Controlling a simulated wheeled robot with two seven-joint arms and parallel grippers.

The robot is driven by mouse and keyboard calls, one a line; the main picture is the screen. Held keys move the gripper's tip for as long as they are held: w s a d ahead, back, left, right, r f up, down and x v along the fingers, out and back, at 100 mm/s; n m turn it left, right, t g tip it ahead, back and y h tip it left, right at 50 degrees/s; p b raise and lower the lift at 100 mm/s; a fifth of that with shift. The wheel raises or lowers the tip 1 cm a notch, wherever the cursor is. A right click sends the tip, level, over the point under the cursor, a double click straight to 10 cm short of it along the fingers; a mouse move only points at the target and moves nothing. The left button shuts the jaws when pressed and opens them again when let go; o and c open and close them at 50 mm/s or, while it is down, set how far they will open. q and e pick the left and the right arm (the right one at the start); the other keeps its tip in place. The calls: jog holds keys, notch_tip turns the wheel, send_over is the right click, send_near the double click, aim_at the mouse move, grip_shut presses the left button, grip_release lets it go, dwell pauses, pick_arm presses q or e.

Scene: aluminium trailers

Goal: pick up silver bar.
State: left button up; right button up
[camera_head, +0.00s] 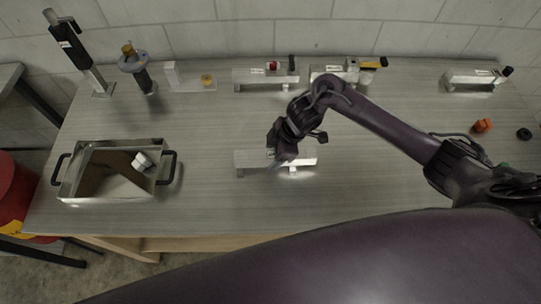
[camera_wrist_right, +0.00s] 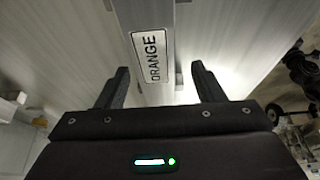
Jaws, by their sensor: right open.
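A silver bar (camera_head: 305,156) lies crosswise near the middle of the table on small feet, with part of it hidden behind my right gripper (camera_head: 283,152). In the right wrist view the bar (camera_wrist_right: 143,14) carries a white label reading "ORANGE" and runs between the two black fingers of my right gripper (camera_wrist_right: 160,70). The fingers are apart, one on each side of the bar, with gaps visible. Whether they reach down beside the bar I cannot tell. My left gripper is not in view.
A metal tray (camera_head: 110,200) with black handles and a small white item stands at the left. More silver bars stand along the back, including one at the back middle (camera_head: 262,77) and one at the back right (camera_head: 470,78). An orange part (camera_head: 482,126) lies at the right. The centre left is clear.

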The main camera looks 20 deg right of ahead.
aim_at(271, 154)
jog(key=x, duration=0.4)
jog(key=shift+w+d+p, duration=0.1)
jog(key=shift+w+p, duration=0.1)
jog(key=shift+p, duration=0.2)
jog(key=c, duration=0.8)
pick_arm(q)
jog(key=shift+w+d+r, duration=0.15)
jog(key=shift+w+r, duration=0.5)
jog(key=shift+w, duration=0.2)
pick_arm(e)
jog(key=c, duration=0.5)
